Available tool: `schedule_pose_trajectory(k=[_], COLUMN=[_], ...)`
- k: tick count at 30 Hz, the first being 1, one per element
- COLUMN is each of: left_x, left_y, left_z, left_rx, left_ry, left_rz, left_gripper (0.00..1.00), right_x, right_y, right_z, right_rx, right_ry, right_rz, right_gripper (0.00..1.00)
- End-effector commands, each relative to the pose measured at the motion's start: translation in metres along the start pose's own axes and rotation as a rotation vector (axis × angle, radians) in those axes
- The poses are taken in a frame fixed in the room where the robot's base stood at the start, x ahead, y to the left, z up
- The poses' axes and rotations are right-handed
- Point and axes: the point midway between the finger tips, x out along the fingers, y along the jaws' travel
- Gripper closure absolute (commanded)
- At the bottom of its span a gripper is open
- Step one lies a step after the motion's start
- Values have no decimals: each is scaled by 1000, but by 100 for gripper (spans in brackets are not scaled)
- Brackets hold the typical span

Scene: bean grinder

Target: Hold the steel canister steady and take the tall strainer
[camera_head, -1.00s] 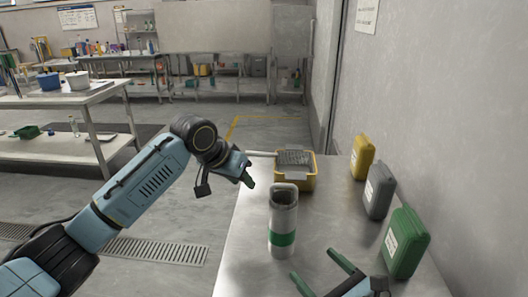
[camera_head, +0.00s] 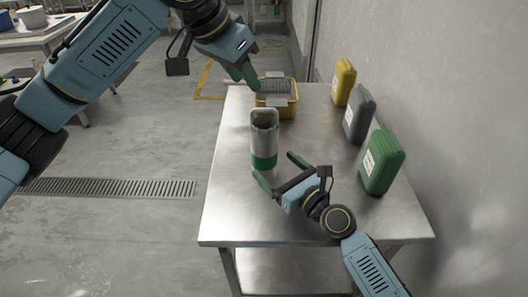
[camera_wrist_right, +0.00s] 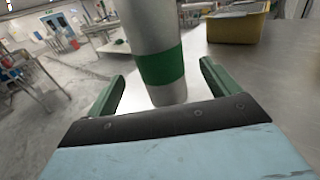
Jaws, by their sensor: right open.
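The steel canister (camera_head: 262,148), a tall upright cylinder with a green band, stands on the metal table in the head view. A grey piece with a mesh-like face, perhaps the tall strainer (camera_head: 264,118), shows in its open top; its lower part is hidden. My right gripper (camera_head: 277,164) is open close to the canister's near side. In the right wrist view the canister (camera_wrist_right: 155,68) shows between and beyond the fingers (camera_wrist_right: 160,78), with no clear contact. My left gripper (camera_head: 244,75) is above the table's left edge, beside the yellow bin; its finger gap is unclear.
The yellow bin (camera_head: 289,110) with a grey mesh basket stands behind the canister; a pale handle sticks out to its left. Yellow (camera_head: 343,82), grey (camera_head: 359,116) and green (camera_head: 382,160) jugs line the wall side. The table's front (camera_head: 235,220) is clear.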

Motion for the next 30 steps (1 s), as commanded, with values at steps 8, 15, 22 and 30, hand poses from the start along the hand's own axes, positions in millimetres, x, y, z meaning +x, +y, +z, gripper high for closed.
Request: schedule_pose_trajectory(k=[8,15,22,30], left_x=[0,0,0,0], left_y=[0,0,0,0], left_z=[0,0,0,0], left_rx=[0,0,0,0], left_ry=[1,1,1,1], left_rz=[0,0,0,0], left_gripper=[64,64,64,64], right_x=[44,55,55,55], right_y=[0,0,0,0], right_z=[0,0,0,0], right_rx=[1,0,0,0], right_ry=[-1,0,0,0], right_rz=[1,0,0,0], right_gripper=[12,12,12,46])
